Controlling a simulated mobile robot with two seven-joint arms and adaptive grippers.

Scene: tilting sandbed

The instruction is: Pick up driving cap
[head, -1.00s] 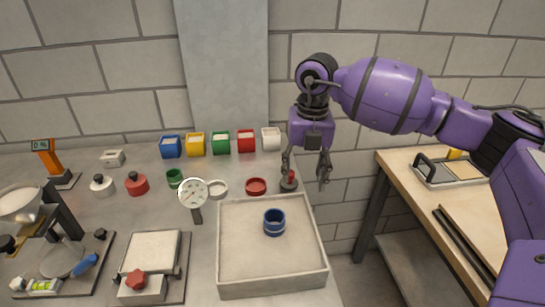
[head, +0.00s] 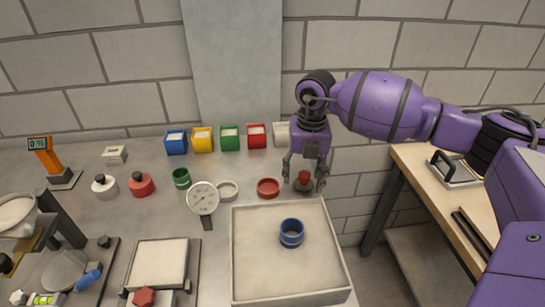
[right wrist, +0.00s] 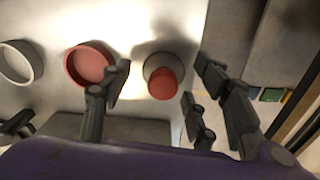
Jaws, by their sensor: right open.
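The driving cap appears to be the small dark disc with a red knob (head: 304,178) standing upright near the right back edge of the table. My right gripper (head: 304,184) is open, and in the head view its fingers hang on either side of the red knob. In the right wrist view the red knob on its grey disc (right wrist: 163,84) shows between the spread fingers (right wrist: 160,95). I cannot tell whether a finger touches it. My left gripper is not in view.
A sand tray (head: 341,265) with a blue ring (head: 291,233) is in front. A white box (head: 280,133) stands behind, partly hidden by my gripper.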

